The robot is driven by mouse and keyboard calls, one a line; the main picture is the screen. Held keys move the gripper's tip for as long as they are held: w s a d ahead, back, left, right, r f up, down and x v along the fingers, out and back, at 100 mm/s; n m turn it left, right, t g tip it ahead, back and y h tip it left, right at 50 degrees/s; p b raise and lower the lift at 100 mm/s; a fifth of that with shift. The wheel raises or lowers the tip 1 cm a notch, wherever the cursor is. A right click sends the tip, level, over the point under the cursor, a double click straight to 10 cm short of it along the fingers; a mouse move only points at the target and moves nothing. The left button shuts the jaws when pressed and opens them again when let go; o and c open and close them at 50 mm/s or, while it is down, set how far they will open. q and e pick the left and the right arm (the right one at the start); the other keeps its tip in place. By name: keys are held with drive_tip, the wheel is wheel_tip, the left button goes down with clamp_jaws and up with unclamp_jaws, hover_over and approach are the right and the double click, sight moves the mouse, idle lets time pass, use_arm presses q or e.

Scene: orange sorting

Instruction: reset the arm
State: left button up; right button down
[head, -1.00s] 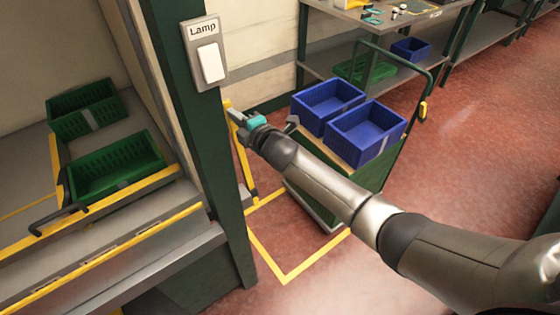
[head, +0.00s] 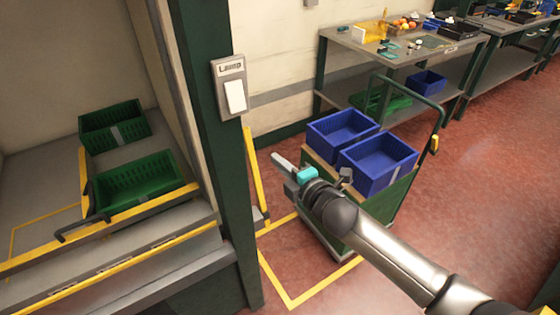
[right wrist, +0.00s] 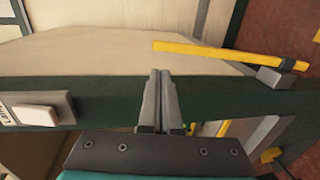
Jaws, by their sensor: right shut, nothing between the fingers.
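My right arm reaches in from the lower right in the head view. My right gripper (head: 279,161) is shut and empty, in free space between the green post and the cart. In the right wrist view its two fingers (right wrist: 161,80) are pressed together in front of the dark green post (right wrist: 220,93). A lamp switch (head: 234,94) with a white rocker is on the post, up and left of the gripper. It also shows at the left of the right wrist view (right wrist: 40,108). My left gripper is not in view.
A cart (head: 392,212) carrying two blue crates (head: 342,130) stands right behind the gripper. Green crates (head: 140,182) sit on the yellow-edged shelf at left. A yellow bar (head: 254,170) stands beside the post. A workbench (head: 375,48) with oranges is at the back. Red floor at right is clear.

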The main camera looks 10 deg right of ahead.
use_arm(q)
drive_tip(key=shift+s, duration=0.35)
use_arm(e)
drive_tip(key=s+d+f+m+g+h+b, duration=0.1)
drive_tip(key=s+d+f+m+g+b, duration=0.3)
drive_tip(key=f, duration=0.7)
drive_tip(key=s+d+f+m+h, duration=0.1)
drive_tip(key=s+f+m+h, duration=0.3)
drive_tip(key=f, duration=0.8)
drive_tip(key=s+d+f+m+g+y+b, duration=0.1)
drive_tip(key=s+d+f+m+g+b, duration=0.15)
drive_tip(key=s+f, duration=0.6)
use_arm(q)
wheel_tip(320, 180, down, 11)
drive_tip(key=b, duration=0.4)
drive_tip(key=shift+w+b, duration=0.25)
drive_tip(key=shift+b, duration=0.05)
use_arm(e)
drive_tip(key=s+f+m+g, duration=0.3)
drive_tip(key=s+f, duration=0.9)
drive_tip(key=s, duration=0.4)
drive_tip(key=s+f+m+g+h, duration=0.1)
drive_tip(key=s+f+m+g, duration=0.3)
drive_tip(key=s+f, duration=0.8)
drive_tip(key=s+m, duration=0.2)
drive_tip(key=s, duration=0.2)
drive_tip(key=shift+s+d, duration=0.15)
drive_tip(key=shift+d, duration=0.05)
